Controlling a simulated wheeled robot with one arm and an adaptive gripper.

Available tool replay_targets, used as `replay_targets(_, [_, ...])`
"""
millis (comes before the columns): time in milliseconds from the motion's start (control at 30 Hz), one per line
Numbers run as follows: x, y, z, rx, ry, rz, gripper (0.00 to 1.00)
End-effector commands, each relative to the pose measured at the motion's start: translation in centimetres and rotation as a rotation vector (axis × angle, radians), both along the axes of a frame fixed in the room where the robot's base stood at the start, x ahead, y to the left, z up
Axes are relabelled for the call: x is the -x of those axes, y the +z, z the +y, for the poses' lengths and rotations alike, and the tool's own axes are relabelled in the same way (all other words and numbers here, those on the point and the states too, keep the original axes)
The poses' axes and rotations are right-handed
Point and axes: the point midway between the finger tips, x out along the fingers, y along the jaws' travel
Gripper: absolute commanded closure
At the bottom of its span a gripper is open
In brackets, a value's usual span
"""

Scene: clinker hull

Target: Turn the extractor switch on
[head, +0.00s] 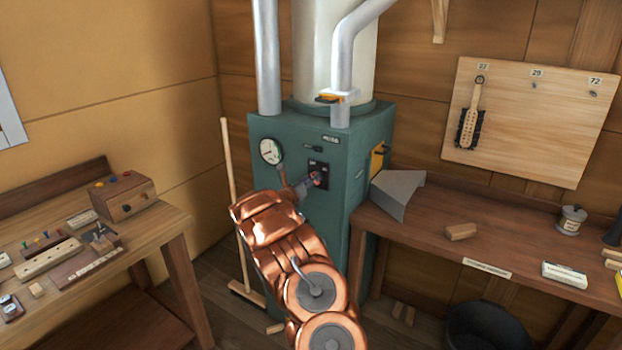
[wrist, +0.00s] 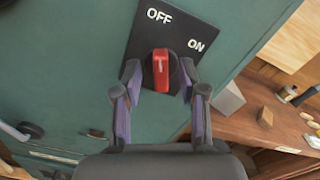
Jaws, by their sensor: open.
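The extractor switch is a red lever (wrist: 160,70) on a black plate (wrist: 143,38) on the green cabinet. In the wrist view the plate reads OFF above the lever and ON at upper right. The lever lies in line with the OFF label, not turned toward ON. My gripper (wrist: 159,78) is open, with one finger on each side of the lever; I cannot tell whether either touches it. In the head view the black plate (head: 318,168) shows on the cabinet front (head: 335,217), and my copper arm hides part of that front. My gripper (head: 312,181) is at the plate.
A round gauge (head: 270,151) sits left of the switch on the cabinet. Silver pipes (head: 268,55) rise above it. A broom (head: 229,180) leans at the left. A grey wedge-shaped piece (head: 398,193) stands on the right bench, close to the cabinet. A left bench (head: 165,226) holds small items.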

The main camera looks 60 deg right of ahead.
Motion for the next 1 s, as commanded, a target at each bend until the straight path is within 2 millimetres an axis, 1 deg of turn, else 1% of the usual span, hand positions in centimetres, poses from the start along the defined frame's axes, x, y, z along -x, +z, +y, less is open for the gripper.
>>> replay_targets(133, [0.08, 0.02, -0.65, 0.0, -0.002, -0.001, 0.58])
replay_targets(467, [0.09, -0.06, -0.76, 0.0, -0.002, 0.0, 0.59])
replay_targets(833, [0.07, -0.06, -0.74, 0.0, -0.001, 0.0, 0.98])
replay_targets(867, [0.07, -0.06, -0.74, 0.0, -0.001, 0.0, 1.0])
replay_targets(1000, [0.07, -0.06, -0.73, 0.0, -0.001, 0.0, 1.0])
